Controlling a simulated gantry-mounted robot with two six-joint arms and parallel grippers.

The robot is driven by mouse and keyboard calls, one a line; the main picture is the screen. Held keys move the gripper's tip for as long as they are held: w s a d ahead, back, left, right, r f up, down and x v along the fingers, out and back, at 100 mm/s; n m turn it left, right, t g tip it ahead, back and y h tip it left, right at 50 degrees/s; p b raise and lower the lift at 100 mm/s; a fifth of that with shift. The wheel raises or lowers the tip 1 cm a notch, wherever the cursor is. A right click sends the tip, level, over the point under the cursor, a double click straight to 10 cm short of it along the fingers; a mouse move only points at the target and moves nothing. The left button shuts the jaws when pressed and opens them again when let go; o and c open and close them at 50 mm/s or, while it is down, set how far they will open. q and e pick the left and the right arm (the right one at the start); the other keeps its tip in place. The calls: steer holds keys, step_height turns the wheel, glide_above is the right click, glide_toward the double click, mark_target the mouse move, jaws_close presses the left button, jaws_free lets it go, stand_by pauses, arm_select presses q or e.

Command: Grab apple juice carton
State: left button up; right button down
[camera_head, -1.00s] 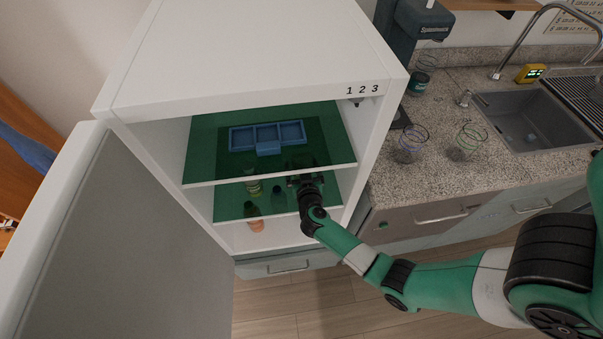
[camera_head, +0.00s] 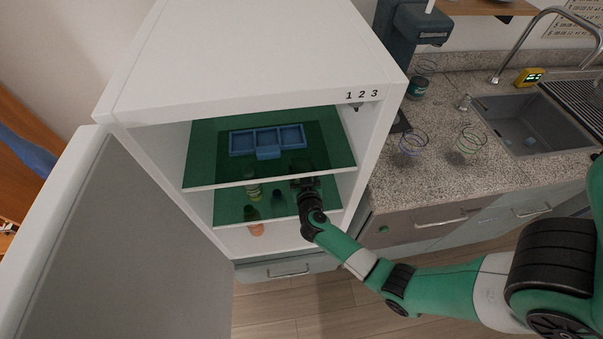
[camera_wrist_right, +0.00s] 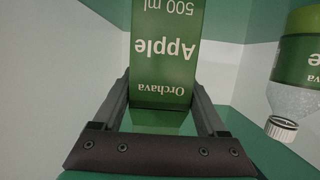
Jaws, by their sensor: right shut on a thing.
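In the head view my right gripper (camera_head: 305,182) reaches into the open fridge at the middle shelf level, below the upper glass shelf. There the carton is mostly hidden behind the gripper and the dark tinted glass. My left gripper is not in view.
A bottle with a white cap (camera_wrist_right: 282,128) stands close to the right of the carton. The upper shelf (camera_head: 205,165) holds a blue tray (camera_head: 268,152). An orange bottle (camera_head: 256,228) stands on the level below. The fridge door (camera_head: 75,240) is open at left.

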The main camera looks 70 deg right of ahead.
steer(key=shift+r, duration=0.2)
steer(key=shift+r, duration=0.25)
step_height(320, 180, up, 3)
steer(key=shift+p, duration=1.25)
steer(key=s+a, duration=0.5)
steer(key=a, duration=0.2)
steer(key=s+a+p, duration=0.1)
steer(key=s+a, duration=0.3)
steer(key=a, duration=0.4)
steer(key=shift+s+f, duration=0.15)
steer(key=shift+s, duration=0.2)
